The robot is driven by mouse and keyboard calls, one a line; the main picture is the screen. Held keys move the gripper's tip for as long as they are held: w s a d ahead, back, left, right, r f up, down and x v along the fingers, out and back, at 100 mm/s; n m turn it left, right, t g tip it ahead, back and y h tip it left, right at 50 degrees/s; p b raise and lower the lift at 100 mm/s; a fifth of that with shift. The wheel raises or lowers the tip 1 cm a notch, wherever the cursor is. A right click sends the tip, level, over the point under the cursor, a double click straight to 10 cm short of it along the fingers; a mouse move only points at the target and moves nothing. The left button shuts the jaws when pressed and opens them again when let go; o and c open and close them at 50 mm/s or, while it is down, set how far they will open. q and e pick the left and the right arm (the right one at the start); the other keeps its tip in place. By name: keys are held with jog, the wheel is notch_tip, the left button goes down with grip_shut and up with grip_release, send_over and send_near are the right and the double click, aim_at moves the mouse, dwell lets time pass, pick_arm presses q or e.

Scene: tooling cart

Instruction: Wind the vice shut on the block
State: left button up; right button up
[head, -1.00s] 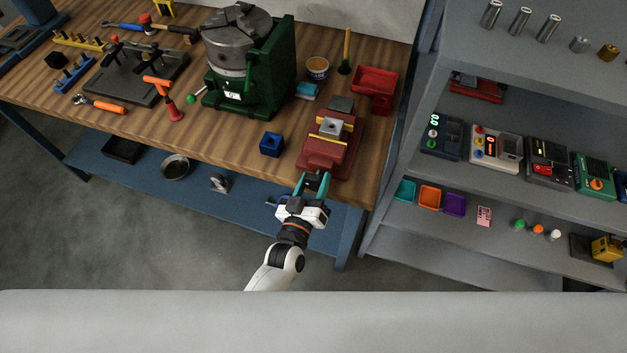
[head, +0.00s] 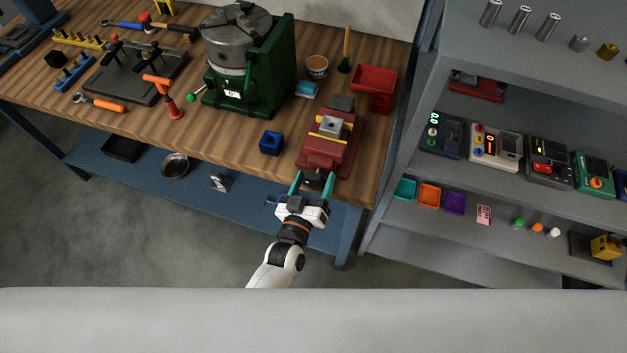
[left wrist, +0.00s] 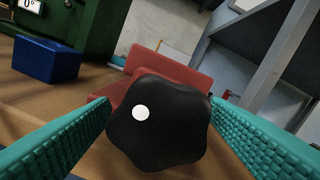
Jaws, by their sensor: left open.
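The red vice (head: 325,158) sits near the front right edge of the wooden bench. A grey block (head: 331,125) sits between its yellow-edged jaws; I cannot tell whether both jaws touch it. The vice's black lobed knob (head: 314,180) faces the front, and in the left wrist view the knob (left wrist: 158,122) with a white dot fills the middle. My left gripper (head: 312,184) is open, its teal fingers on either side of the knob. In the left wrist view the open fingers (left wrist: 158,135) stand apart from it, with small gaps. My right gripper is not in view.
A blue block (head: 271,143) stands left of the vice, also in the left wrist view (left wrist: 46,60). A green machine (head: 270,75) stands behind it. A red bin (head: 375,82) is behind the vice. A grey shelf unit (head: 410,225) stands to the right.

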pick_arm(q)
jog(key=b+v, duration=0.3)
jog(key=v, duration=0.9)
dwell(0.3)
jog(key=s+a+f+m+g+y+b, duration=0.1)
jog(key=s+a+f+g, duration=0.2)
jog(key=f, duration=0.7)
jog(key=s+a+f+m+g+y, duration=0.1)
jog(key=s+a+f+g, duration=0.15)
jog(key=f, duration=0.75)
jog(key=s+a+f+m+g+b, duration=0.1)
jog(key=s+a+f+g, duration=0.2)
jog(key=f, duration=0.7)
jog(key=s+a+f+g+y, duration=0.1)
jog(key=s+a+f+g, duration=0.3)
jog(key=s, duration=0.5)
jog(key=s+a+f+g+y+b, duration=0.1)
jog(key=s+a+f+g+y, duration=0.1)
jog(key=s+a+f, duration=0.5)
notch_tip(320, 180, down, 2)
jog(key=s+g, duration=0.1)
jog(key=s, duration=0.2)
jog(key=shift+m+g+y, duration=0.3)
jog(key=shift+g, duration=0.05)
